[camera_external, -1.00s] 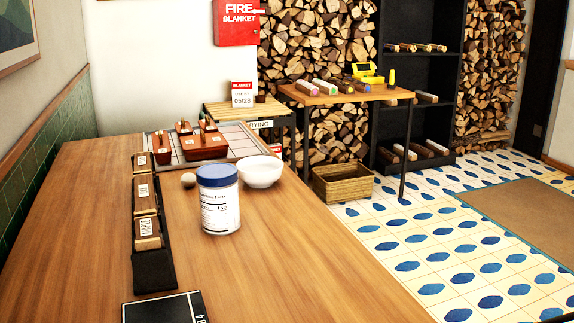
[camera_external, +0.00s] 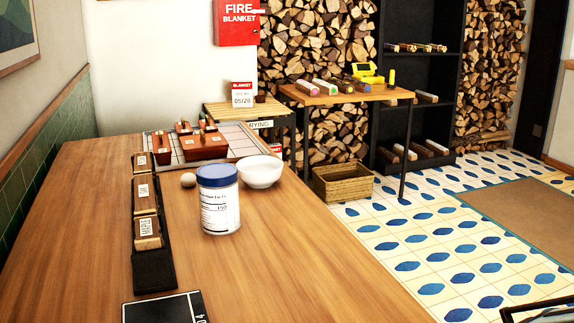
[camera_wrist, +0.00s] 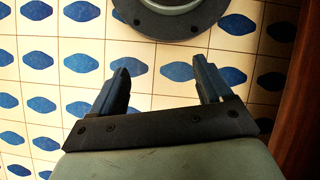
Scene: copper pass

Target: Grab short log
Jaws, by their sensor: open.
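More logs (camera_external: 436,148) lie at the bottom of the black shelf, and small ones (camera_external: 416,47) lie higher up. I cannot tell which is the short log. My gripper (camera_wrist: 160,64) is open and empty in the wrist view, over the tiled floor, with no log near its fingers. Dark parts that may be my arm show at the lower right corner of the external view.
A long wooden counter (camera_external: 90,220) fills the left, with a blue-lidded jar (camera_external: 219,205), a white bowl (camera_external: 260,172) and a tray of copper-brown pans (camera_external: 204,146). A wicker basket (camera_external: 343,183) stands on the floor by the small table (camera_external: 340,97). The tiled floor (camera_external: 400,222) is largely clear.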

